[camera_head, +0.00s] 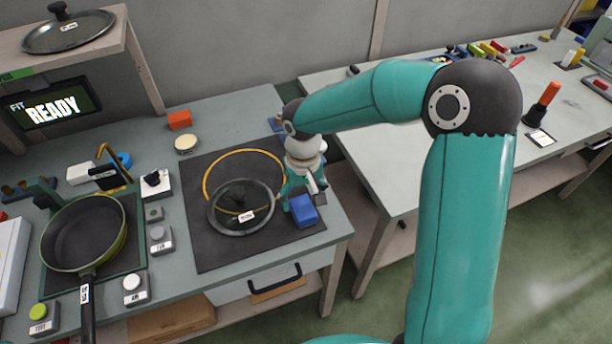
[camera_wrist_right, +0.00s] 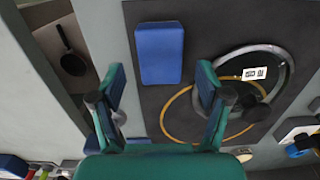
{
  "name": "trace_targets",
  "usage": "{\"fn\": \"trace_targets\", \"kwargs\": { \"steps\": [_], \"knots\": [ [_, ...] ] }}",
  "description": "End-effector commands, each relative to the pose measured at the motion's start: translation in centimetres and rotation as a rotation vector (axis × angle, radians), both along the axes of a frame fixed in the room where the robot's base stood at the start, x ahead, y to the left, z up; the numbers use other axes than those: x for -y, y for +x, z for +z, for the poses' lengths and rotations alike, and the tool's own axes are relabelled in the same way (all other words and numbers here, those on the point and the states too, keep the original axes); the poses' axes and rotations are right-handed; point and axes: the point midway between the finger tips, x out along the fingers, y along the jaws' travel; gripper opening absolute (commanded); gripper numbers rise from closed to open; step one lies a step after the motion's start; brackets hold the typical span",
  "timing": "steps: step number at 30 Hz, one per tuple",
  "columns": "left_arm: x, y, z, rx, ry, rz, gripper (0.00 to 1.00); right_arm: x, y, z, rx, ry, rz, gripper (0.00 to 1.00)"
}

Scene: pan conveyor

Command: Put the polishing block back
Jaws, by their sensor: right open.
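A blue block (camera_head: 303,211), which looks like the polishing block, lies on the dark mat (camera_head: 215,252) near its right edge, beside a glass lid (camera_head: 229,222). In the wrist view the blue block (camera_wrist_right: 160,54) lies beyond the open fingers, roughly in line with the gap between them. My right gripper (camera_head: 303,188) points down just behind the block and is open and empty; its fingers also show in the wrist view (camera_wrist_right: 161,85). My left gripper is not in view.
A yellow ring (camera_head: 210,168) lies on the mat partly under the lid. An orange block (camera_head: 179,119) and a round pale pad (camera_head: 186,142) sit behind the mat. A pan (camera_head: 84,235) stands at left. A second table (camera_head: 400,130) with several tools stands at right, across a gap.

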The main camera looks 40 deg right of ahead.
Motion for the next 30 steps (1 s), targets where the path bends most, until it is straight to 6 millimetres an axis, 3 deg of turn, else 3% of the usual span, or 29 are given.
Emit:
{"fn": "trace_targets", "kwargs": {
  "steps": [6, 12, 30],
  "knots": [
    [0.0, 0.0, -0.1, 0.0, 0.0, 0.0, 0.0, 0.1, 0.2, 4.6, 0.005, 0.001, 0.0, 0.76],
    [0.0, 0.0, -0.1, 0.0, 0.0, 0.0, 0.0, 0.1, 0.2, 7.1, 0.002, 0.001, 0.001, 0.76],
    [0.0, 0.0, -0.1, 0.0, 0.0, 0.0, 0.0, 0.2, 0.2, 7.7, -0.001, 0.001, 0.001, 0.76]
  ]
}}
